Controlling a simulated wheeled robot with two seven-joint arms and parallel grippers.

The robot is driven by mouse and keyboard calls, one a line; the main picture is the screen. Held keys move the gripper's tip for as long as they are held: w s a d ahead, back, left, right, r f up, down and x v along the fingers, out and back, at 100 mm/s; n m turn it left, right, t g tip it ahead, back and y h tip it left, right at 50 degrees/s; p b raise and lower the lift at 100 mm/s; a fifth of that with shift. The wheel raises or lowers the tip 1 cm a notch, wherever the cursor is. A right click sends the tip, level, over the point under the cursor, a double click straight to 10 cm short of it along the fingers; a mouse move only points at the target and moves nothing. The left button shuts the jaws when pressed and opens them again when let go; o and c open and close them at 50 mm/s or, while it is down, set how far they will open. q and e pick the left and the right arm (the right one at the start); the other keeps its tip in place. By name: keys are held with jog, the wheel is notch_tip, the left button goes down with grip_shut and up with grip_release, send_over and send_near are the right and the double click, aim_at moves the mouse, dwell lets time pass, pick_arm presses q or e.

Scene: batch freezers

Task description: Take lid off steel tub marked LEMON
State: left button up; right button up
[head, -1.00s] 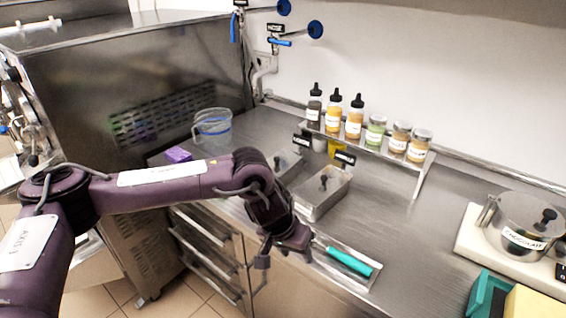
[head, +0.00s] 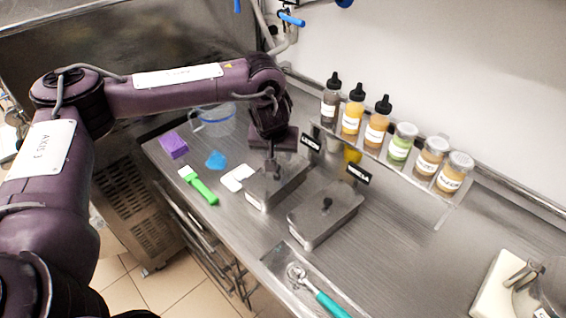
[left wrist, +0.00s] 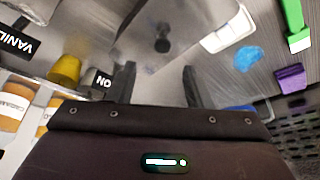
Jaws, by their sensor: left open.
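The lidded steel tub nearer the left (head: 258,196) stands on the counter beside a black label (head: 310,143), which in the left wrist view reads "...ON" (left wrist: 102,83), partly hidden. Its steel lid (left wrist: 150,18) has a small dark knob (left wrist: 163,40). My left gripper (head: 276,172) is above this lid and points down at the knob. In the left wrist view the two open fingers (left wrist: 158,74) are apart and empty, with the knob ahead of the gap. A second lidded tub (head: 318,226) stands to the right, by the VANILLA label (head: 358,174). My right gripper is out of view.
Left of the tubs lie a white item (head: 237,178), a green-handled brush (head: 200,187), a blue item (head: 215,160) and a purple block (head: 173,145). A clear pitcher (head: 213,121) is behind. Bottles and jars (head: 375,122) line the back shelf. A teal-handled scoop (head: 328,303) lies in front.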

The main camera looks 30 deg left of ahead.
pick_arm(q)
jog(key=shift+s+a+f+p, duration=0.15)
jog(key=shift+s+f+p, duration=0.15)
jog(key=shift+f, duration=0.3)
jog(key=shift+w+f+p, duration=0.2)
jog(key=shift+f+p, duration=0.15)
jog(key=p+x, duration=0.1)
jog(key=x, duration=0.3)
jog(key=shift+w, duration=0.15)
jog(key=shift+w+f, duration=0.1)
jog(key=shift+f, duration=0.3)
jog(key=c, duration=1)
grip_shut()
jog(key=shift+r, duration=0.15)
